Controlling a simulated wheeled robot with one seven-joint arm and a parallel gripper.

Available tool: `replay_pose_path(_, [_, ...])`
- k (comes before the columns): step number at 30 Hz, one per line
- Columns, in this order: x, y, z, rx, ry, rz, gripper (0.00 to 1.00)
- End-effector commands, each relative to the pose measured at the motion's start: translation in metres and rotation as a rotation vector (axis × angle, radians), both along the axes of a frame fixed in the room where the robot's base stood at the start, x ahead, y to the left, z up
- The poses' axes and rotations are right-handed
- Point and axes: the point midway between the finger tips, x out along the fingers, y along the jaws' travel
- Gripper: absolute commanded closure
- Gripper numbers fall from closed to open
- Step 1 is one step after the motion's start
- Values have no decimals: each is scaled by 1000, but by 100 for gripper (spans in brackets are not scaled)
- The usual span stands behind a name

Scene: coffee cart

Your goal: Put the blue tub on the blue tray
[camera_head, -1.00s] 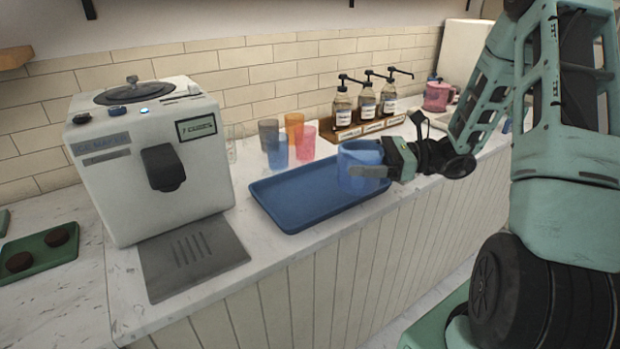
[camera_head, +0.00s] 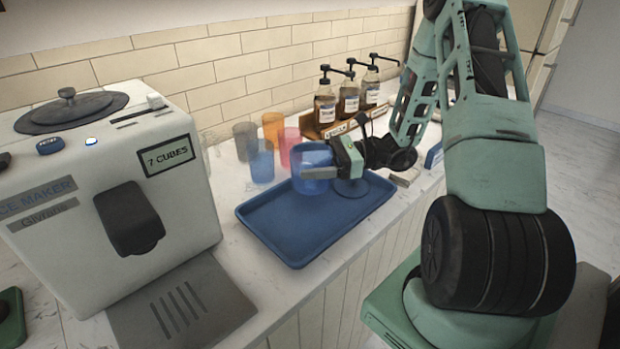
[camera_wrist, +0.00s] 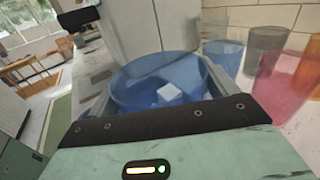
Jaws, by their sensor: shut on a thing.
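The blue tub (camera_head: 312,172) is a translucent blue container, held in my gripper (camera_head: 322,173) above the back part of the blue tray. In the wrist view the tub (camera_wrist: 132,92) is upright between the fingers, and a pale cube lies inside it. My gripper is shut on the tub. The blue tray (camera_head: 290,243) lies flat on the counter, with its front and left parts bare. A darker round patch shows on the tray just right of the tub. The exact gap between tub and tray is hard to tell.
Blue, grey, orange and pink cups (camera_head: 262,166) stand behind the tray. Several pump bottles (camera_head: 348,101) stand in a wooden rack at the back. A white ice maker (camera_head: 110,190) with a grey drip plate (camera_head: 180,310) stands left of the tray.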

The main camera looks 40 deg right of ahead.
Motion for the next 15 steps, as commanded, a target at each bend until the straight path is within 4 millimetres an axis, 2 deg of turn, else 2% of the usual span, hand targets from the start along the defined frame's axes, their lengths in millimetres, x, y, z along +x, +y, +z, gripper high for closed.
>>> replay_pose_path(4, [0,0,-11,2,0,0,51])
replay_pose_path(9, [0,0,-35,3,1,0,51])
replay_pose_path(15, [0,0,-46,0,-2,0,51])
